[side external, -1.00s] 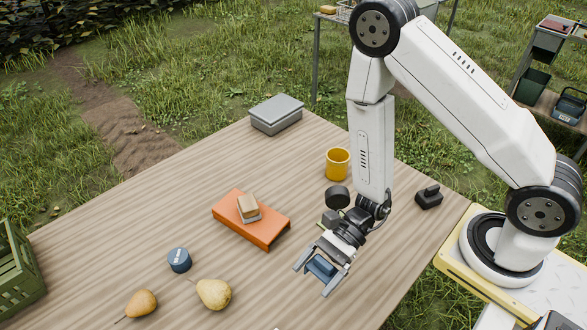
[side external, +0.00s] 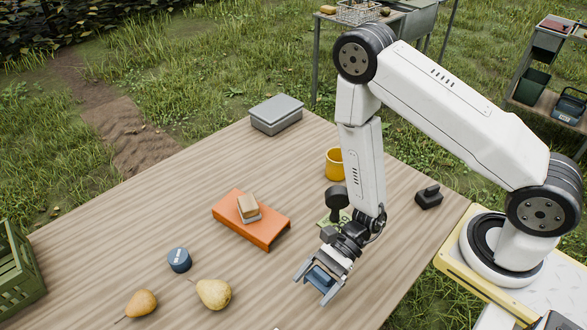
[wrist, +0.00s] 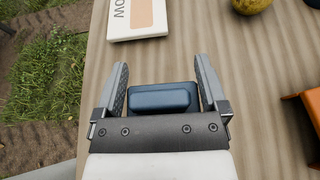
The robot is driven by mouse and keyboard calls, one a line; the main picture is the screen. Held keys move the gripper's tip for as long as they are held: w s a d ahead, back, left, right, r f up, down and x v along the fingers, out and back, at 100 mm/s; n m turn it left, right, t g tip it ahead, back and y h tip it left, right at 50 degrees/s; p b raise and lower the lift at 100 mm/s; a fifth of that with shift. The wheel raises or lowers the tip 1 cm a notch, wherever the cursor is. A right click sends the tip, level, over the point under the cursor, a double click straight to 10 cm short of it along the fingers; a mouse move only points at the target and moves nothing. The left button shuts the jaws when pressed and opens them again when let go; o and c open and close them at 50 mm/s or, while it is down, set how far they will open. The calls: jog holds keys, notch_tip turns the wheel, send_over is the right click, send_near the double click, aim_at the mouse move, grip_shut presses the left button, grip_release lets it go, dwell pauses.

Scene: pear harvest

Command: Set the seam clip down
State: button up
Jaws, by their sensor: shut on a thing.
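The seam clip, a dark blue block (side external: 320,277), is between the fingers of my gripper (side external: 312,290), which is shut on it. It also shows in the wrist view (wrist: 162,97), lying crosswise between the two grey fingers of my gripper (wrist: 160,66). In the side view my gripper is near the front right of the wooden table (side external: 190,190). I cannot tell whether the clip touches the table top.
Two pears (side external: 213,294), a round blue tin (side external: 179,260) and a yellow mug (side external: 334,164) stand around. A white printed card (wrist: 122,25) lies ahead in the wrist view.

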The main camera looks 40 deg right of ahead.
jog(key=shift+f, duration=0.1)
jog(key=shift+f, duration=1.65)
jog(key=shift+f, duration=0.15)
jog(key=o, duration=0.9)
jog(key=shift+d+r, duration=0.15)
jog(key=shift+r, duration=0.05)
jog(key=shift+v, duration=5.85)
